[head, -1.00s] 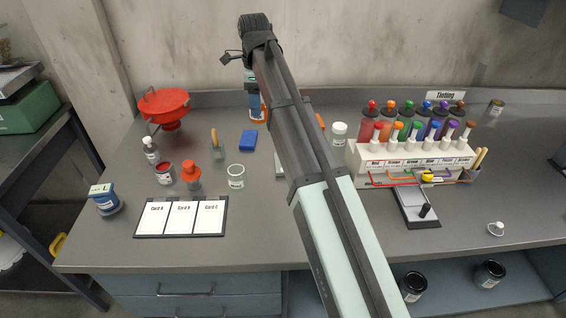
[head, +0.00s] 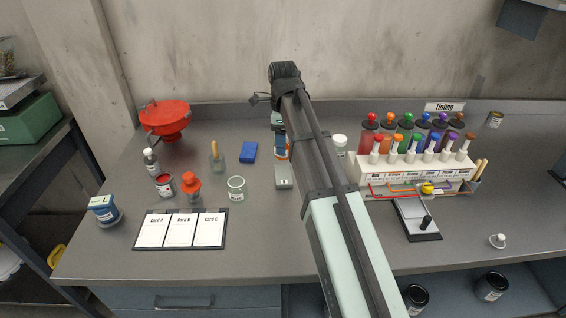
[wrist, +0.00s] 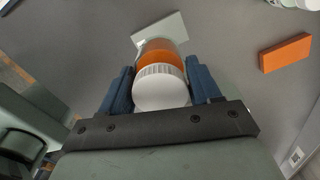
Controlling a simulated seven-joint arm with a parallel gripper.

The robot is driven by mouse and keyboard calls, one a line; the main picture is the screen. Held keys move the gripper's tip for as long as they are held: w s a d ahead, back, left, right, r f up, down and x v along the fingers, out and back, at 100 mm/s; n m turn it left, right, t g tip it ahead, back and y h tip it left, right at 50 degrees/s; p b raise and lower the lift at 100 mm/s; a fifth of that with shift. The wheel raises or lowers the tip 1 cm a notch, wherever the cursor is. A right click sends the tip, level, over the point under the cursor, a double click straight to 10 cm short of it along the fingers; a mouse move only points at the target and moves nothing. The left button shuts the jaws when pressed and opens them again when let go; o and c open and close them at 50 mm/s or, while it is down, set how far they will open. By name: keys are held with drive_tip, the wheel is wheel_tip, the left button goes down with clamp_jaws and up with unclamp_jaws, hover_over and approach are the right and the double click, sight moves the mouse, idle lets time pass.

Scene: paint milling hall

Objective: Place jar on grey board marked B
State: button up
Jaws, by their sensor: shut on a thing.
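A jar with orange contents and a white lid (wrist: 160,88) is between the blue fingers of my gripper (wrist: 161,88) in the wrist view. The fingers are shut on its sides.
An orange block (wrist: 286,53) lies apart in the wrist view. A card tray (head: 226,240) is front left, and the tinting rack (head: 410,172) is right. The front middle bench is bare.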

sight(283, 158)
drive_tip(key=shift+f, duration=3.75)
drive_tip(key=shift+f, duration=0.15)
drive_tip(key=o, duration=1.2)
drive_tip(key=shift+c, duration=0.2)
wheel_tip(283, 158, up, 12)
drive_tip(key=shift+r, duration=0.2)
drive_tip(key=shift+o, duration=0.3)
